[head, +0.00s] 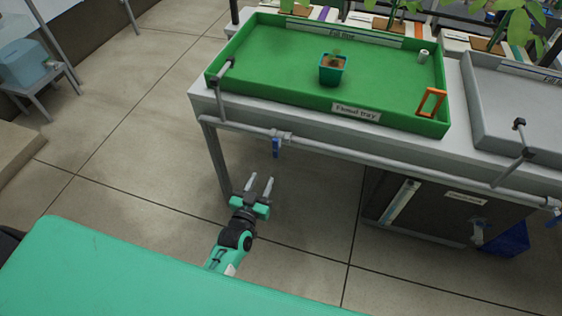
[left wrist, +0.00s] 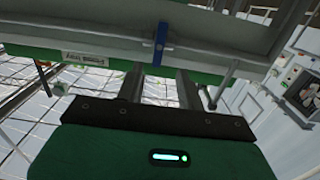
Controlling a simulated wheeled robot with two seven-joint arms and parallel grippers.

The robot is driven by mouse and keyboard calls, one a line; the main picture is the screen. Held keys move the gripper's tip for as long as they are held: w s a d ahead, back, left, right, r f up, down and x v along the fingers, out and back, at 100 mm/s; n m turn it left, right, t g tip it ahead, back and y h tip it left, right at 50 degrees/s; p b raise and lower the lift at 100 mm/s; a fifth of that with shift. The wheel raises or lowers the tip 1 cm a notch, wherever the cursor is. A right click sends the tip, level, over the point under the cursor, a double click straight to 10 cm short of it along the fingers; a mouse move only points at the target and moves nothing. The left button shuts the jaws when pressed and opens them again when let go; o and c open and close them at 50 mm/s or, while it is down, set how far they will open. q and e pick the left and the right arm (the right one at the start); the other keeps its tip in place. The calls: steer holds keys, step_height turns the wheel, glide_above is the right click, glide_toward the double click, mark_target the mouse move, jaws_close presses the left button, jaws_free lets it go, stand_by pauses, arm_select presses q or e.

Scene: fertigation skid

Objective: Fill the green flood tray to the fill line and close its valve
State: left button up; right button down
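The green flood tray (head: 300,95) lies on a bench, with a label on its front wall. A valve with a blue handle (head: 276,148) hangs down from that pipe. My left gripper (head: 260,181) is open and empty, below and apart from the handle. In the left wrist view, the blue handle (left wrist: 160,43) stands above and between the open fingers (left wrist: 161,74). My right gripper is not in view.
A teal pot with a seedling (head: 333,70), an orange frame (head: 432,103) and a small white cylinder (head: 424,56) stand in the tray. A grey tray (head: 520,100) is to the right. A dark cabinet (head: 440,215) is under the bench.

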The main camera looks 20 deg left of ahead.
mark_target(275, 148)
arm_select(q)
steer(key=w, duration=0.4)
steer(key=w+r, duration=0.1)
steer(key=w, duration=0.9)
steer(key=shift+d+r, duration=0.25)
steer(key=shift+d, duration=0.05)
jaws_close()
